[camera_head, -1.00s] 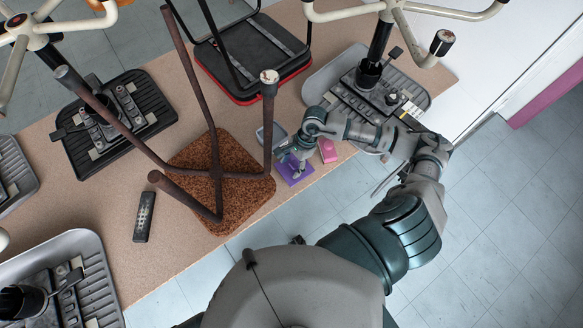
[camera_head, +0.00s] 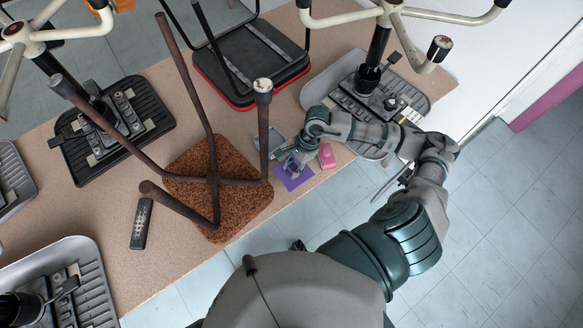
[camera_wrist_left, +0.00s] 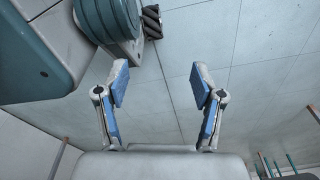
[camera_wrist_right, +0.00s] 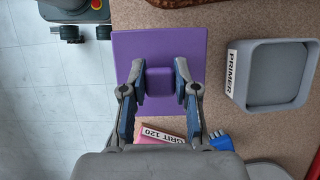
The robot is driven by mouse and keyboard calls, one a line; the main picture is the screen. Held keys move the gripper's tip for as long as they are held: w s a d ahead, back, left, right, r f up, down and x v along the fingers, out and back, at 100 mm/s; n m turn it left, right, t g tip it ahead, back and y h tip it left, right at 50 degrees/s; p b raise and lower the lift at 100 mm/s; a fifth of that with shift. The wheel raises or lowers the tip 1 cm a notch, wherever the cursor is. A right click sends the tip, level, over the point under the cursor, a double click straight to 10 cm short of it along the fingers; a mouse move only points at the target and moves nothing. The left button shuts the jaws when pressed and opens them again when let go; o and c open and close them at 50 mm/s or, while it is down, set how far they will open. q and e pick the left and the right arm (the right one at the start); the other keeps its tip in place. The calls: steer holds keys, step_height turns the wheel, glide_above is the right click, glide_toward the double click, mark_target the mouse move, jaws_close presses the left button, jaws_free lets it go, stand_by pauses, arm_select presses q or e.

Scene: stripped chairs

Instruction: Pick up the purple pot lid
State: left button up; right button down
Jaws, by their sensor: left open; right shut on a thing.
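The purple pot lid (camera_head: 294,178) is a flat square plate with a small block knob, near the front edge of the brown table. My right gripper (camera_head: 290,162) is over it. In the right wrist view the lid (camera_wrist_right: 160,45) fills the upper middle, and the right fingers (camera_wrist_right: 160,80) are shut on its knob from both sides. I cannot tell whether the plate touches the table. My left gripper (camera_wrist_left: 160,85) is open and empty, with only grey floor tiles beyond its fingers.
A grey tray marked PRIMER (camera_wrist_right: 275,75) and a pink GRIT 120 block (camera_head: 327,155) lie close to the lid. An upturned chair with a cork seat (camera_head: 240,205) stands to the left, its legs sticking up. A grey chair seat (camera_head: 320,88) lies behind.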

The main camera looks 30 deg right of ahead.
arm_select(q)
steer(key=s+f+p, duration=0.2)
steer(key=s+p, duration=0.1)
steer(key=s, duration=0.4)
steer(key=shift+s+a+f, duration=0.25)
steer(key=shift+s+a, duration=0.05)
steer(key=shift+a, duration=0.1)
arm_select(e)
steer(key=s+a+r, duration=0.1)
steer(key=s+a, duration=0.3)
steer(key=s, duration=1)
steer(key=shift+s+r, duration=0.15)
steer(key=shift+s, duration=0.15)
